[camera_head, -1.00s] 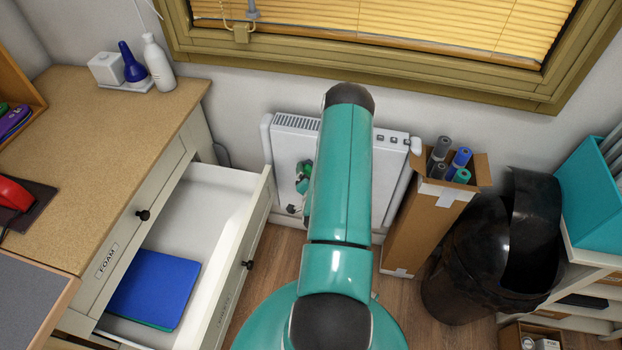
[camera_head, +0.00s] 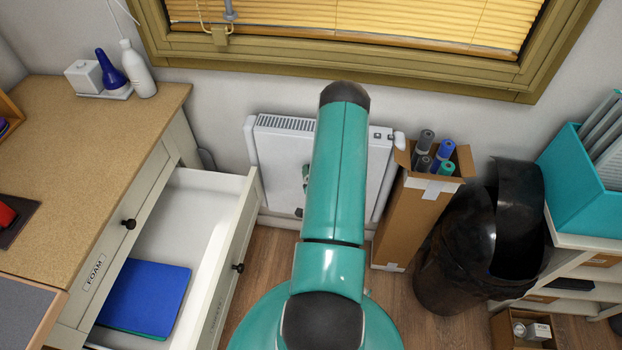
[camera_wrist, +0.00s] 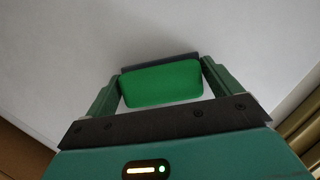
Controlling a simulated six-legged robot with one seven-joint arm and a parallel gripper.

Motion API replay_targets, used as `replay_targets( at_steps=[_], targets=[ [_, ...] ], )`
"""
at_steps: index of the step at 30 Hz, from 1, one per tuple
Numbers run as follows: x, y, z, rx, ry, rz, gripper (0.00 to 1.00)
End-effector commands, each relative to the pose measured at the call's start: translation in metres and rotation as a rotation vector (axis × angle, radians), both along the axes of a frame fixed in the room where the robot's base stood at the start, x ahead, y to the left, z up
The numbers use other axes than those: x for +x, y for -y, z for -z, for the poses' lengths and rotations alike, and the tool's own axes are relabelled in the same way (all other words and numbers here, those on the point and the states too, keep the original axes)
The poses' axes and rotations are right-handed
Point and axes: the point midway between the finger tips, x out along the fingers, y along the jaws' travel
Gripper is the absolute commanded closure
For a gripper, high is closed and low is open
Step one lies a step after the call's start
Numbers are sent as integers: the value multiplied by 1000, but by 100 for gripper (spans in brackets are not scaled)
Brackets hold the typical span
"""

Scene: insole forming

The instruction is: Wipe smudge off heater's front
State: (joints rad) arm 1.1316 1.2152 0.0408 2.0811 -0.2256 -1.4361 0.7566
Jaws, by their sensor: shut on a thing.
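The heater (camera_head: 280,155) is a white panel low on the wall under the window, and my arm covers its middle. In the wrist view my gripper (camera_wrist: 160,84) is shut on a green block (camera_wrist: 162,88) with a dark layer along its far side. The block faces a plain pale surface that fills most of that view; I cannot tell whether it touches it. I make out no clear smudge on that surface. In the head view my gripper is mostly hidden behind my arm, with small dark green parts showing at the arm's left edge.
An open drawer (camera_head: 243,225) with a blue sheet (camera_head: 145,297) juts out left of the heater. A cardboard box of rolls (camera_head: 405,225) stands close on its right, then a black bin (camera_head: 465,255). Some wooden floor (camera_head: 265,262) shows between drawer and heater.

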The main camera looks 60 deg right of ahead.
Motion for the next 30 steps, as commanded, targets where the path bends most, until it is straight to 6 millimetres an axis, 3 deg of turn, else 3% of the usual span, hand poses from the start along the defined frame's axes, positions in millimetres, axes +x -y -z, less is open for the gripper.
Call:
replay_targets(
  at_steps=[30],
  targets=[
    [-53,24,-1,-3,0,4,35]
  ],
)
